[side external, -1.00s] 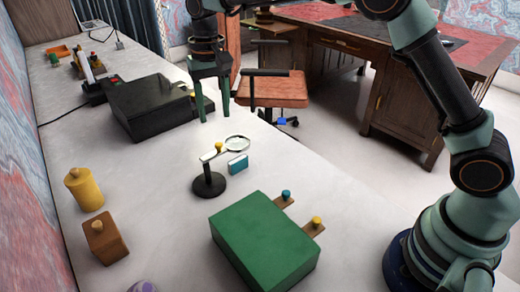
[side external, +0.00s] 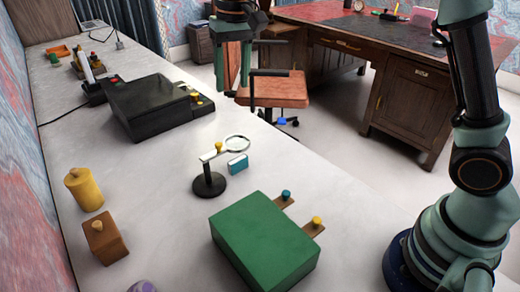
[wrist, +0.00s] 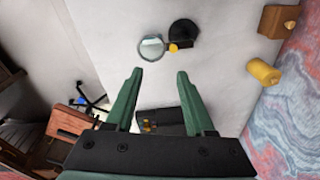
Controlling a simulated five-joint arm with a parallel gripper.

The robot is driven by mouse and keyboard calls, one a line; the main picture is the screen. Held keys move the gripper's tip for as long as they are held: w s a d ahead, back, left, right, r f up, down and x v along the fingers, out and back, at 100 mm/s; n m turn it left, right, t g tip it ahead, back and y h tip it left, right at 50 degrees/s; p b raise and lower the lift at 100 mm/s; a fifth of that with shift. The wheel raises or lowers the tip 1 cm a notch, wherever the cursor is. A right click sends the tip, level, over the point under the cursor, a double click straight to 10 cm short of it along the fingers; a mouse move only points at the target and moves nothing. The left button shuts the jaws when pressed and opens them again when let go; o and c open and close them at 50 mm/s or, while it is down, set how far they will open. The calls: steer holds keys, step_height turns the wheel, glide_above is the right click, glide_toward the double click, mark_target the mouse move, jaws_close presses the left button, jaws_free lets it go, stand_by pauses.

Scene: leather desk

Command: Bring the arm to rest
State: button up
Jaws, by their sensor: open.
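My gripper (side external: 234,80) is high in the side external view, in front of the orange chair's left part, with its green fingers pointing down. It also shows in the wrist view (wrist: 154,76), where the two fingers are apart with nothing between them. It is open and empty, and touches no object that I can see. My arm's upper links rise on the right of the side external view and leave the picture at the top.
A black box (side external: 148,108), a magnifier on a black stand (side external: 209,182), a green box (side external: 264,240), a yellow cylinder (side external: 84,190) and a brown block (side external: 105,238) stand on the pale desk (side external: 150,165). An orange chair (side external: 279,92) stands beyond its edge.

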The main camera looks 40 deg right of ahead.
steer(key=s+d+r+n+t, duration=0.1)
steer(key=s+d+r+t, duration=0.15)
steer(key=s+d, duration=0.55)
steer(key=s+d+f+n+t, duration=0.1)
steer(key=s+d+f+t, duration=0.1)
steer(key=s, duration=0.8)
step_height(320, 180, down, 2)
steer(key=shift+s+d, duration=0.35)
steer(key=shift+d, duration=0.3)
